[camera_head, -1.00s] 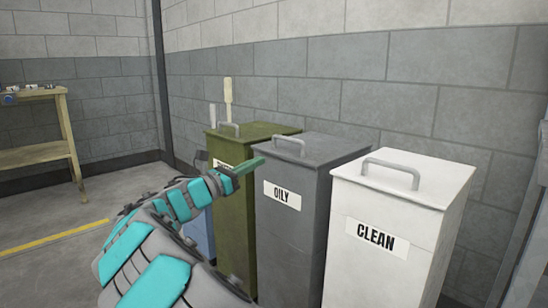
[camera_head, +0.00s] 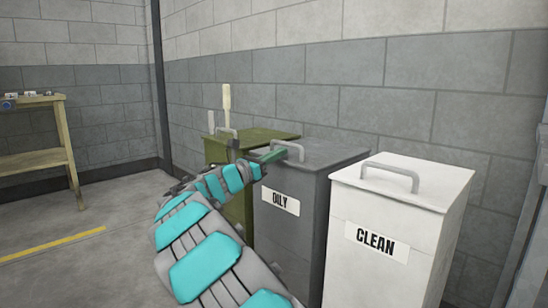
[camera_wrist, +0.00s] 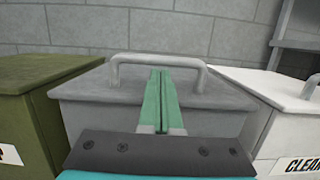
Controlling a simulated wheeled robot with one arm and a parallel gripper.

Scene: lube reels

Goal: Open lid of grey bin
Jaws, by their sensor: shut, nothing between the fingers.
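The grey bin (camera_head: 288,233) with the "OILY" label stands between a green bin and a white bin. Its lid (camera_head: 325,153) is down, with a grey bar handle (camera_head: 289,147) on top. My gripper (camera_head: 282,152) is at the front left of the lid, close to the handle. In the wrist view the shut green fingers (camera_wrist: 161,75) point over the lid (camera_wrist: 90,88) toward the handle (camera_wrist: 203,75), their tips near the middle of its bar. Nothing shows between them. I cannot tell whether they touch the handle.
The white bin (camera_head: 345,262) labelled "CLEAN" is at the right. The green bin (camera_head: 260,137) is at the left, partly behind my arm. A block wall (camera_head: 400,80) rises behind the bins. A wooden table (camera_head: 40,158) stands far left, with open floor before it.

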